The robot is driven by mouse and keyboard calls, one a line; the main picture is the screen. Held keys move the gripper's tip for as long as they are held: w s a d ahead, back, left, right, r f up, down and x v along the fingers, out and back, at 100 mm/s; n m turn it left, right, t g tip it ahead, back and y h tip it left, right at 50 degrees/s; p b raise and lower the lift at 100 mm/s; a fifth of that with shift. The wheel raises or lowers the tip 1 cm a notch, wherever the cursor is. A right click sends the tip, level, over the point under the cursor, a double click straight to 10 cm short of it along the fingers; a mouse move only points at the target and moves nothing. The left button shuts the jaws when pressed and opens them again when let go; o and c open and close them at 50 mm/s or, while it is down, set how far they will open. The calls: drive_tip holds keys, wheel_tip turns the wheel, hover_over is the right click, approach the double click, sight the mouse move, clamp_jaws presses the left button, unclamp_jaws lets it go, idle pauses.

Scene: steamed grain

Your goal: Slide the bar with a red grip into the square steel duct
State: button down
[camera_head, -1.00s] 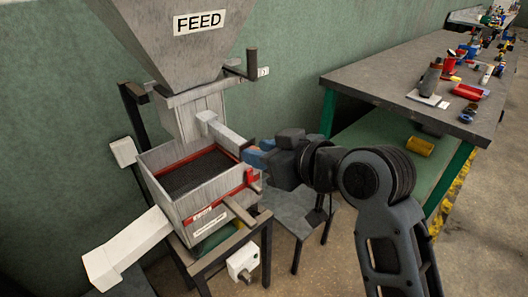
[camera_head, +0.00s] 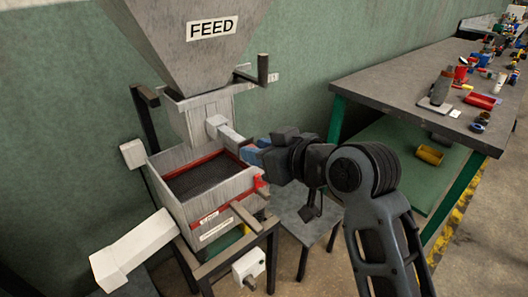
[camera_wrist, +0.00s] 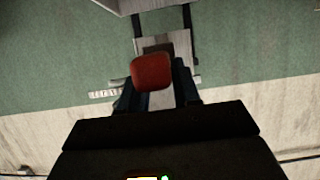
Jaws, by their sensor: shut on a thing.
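In the wrist view my gripper (camera_wrist: 158,92) has its blue fingers closed around a bar, whose rounded red grip (camera_wrist: 151,72) shows at the fingertips. The bar's far part is hidden behind the grip. A pale grey, square-sided duct (camera_head: 227,132) juts from the machine below the hopper. In the head view my gripper (camera_head: 254,154) is right at the duct's near right end. The bar cannot be made out there, so I cannot tell how far it is inside. A grey structure with a dark patch (camera_wrist: 157,48) shows behind the grip.
The FEED hopper (camera_head: 185,62) stands above a red-rimmed tray of dark material (camera_head: 203,176). A white chute (camera_head: 130,250) slopes out at left. A workbench (camera_head: 400,82) with several items stands at right, with a low grey table (camera_head: 303,212) beneath my arm.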

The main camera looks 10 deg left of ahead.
sight(229, 132)
drive_tip(key=shift+w+a+r, duration=0.1)
drive_tip(key=shift+w+a, duration=0.5)
drive_tip(key=shift+a, duration=0.1)
drive_tip(key=shift+w+a+b, duration=0.3)
drive_tip(key=shift+w+a, duration=0.7)
drive_tip(key=shift+a, duration=0.3)
drive_tip(key=shift+w+a+b, duration=0.25)
drive_tip(key=shift+w+a, duration=0.75)
drive_tip(key=shift+a, duration=0.3)
idle(2.0)
drive_tip(key=c, duration=0.7)
unclamp_jaws()
